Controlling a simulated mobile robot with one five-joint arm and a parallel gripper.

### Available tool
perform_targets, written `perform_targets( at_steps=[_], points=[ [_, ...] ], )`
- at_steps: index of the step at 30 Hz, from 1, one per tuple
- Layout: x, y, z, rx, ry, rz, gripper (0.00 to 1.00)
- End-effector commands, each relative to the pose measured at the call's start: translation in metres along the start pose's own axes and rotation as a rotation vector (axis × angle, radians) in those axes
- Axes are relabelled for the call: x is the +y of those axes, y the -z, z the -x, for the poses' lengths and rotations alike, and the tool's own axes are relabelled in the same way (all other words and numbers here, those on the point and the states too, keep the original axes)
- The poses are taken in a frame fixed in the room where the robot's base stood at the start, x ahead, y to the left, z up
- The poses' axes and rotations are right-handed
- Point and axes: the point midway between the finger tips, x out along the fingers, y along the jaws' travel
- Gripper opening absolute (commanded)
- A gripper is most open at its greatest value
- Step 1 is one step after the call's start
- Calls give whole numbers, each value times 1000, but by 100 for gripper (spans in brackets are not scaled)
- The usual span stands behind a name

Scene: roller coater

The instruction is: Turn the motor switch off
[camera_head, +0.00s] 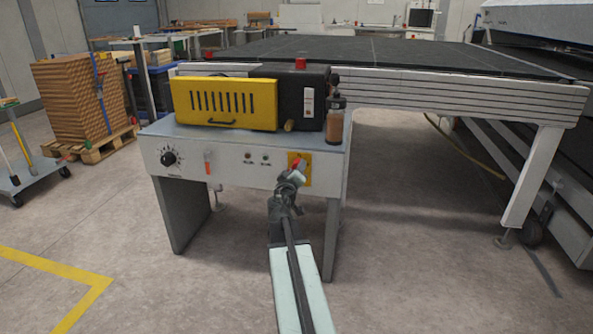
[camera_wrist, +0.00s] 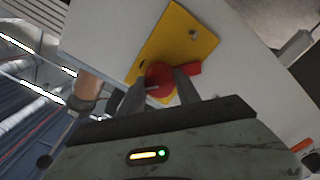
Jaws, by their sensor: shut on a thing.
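The motor switch is a red rotary knob (camera_wrist: 160,80) on a yellow plate (camera_wrist: 196,38), set in the front of a white control panel. In the head view the yellow plate (camera_head: 306,172) is at the panel's right end, and a bit of the red knob (camera_head: 296,163) shows above my gripper. My gripper (camera_head: 292,178) is right in front of the switch and covers much of it. In the wrist view my gripper (camera_wrist: 160,90) has its two fingers on either side of the red knob, shut on it. A red handle part (camera_wrist: 190,69) sticks out to the right past the fingers.
The panel (camera_head: 228,168) also carries a black dial (camera_head: 170,158), an orange-red switch (camera_head: 208,162) and small lamps. A yellow box (camera_head: 222,103) and a brown bottle (camera_head: 335,120) stand on top. Open floor (camera_head: 420,270) lies to the right.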

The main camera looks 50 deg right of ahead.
Motion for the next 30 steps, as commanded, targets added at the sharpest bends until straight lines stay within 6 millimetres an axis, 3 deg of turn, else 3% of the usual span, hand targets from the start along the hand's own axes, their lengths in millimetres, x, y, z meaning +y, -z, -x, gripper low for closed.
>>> perform_targets(
  at_steps=[18,30],
  points=[
    [0,-1,1,-1,0,546,0],
    [0,-1,1,-1,0,735,0]
  ],
)
